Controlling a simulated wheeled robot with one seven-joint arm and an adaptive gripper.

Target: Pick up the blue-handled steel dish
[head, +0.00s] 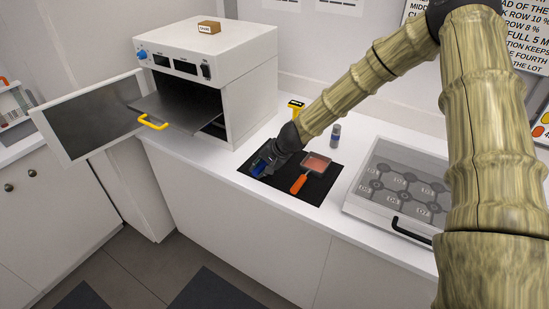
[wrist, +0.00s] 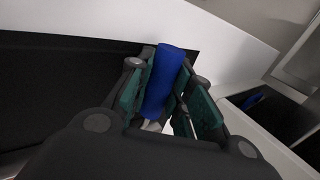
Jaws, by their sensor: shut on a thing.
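The blue handle of the steel dish (wrist: 165,82) stands between the green-padded fingers of my gripper (wrist: 168,105) in the wrist view. The gripper is shut on the handle. In the head view my gripper (head: 266,162) is over the left part of the black mat, with a bit of blue handle (head: 259,168) showing at its tip. The dish's steel pan is mostly hidden behind the gripper. I cannot tell whether the dish touches the mat.
An orange-handled dish (head: 300,182) lies on the black mat (head: 318,192), right of my gripper. An oven (head: 197,75) with an open door (head: 95,115) stands left. A glass-lidded case (head: 372,208) stands right. A small jar (head: 336,133) and a yellow tool (head: 296,106) stand behind.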

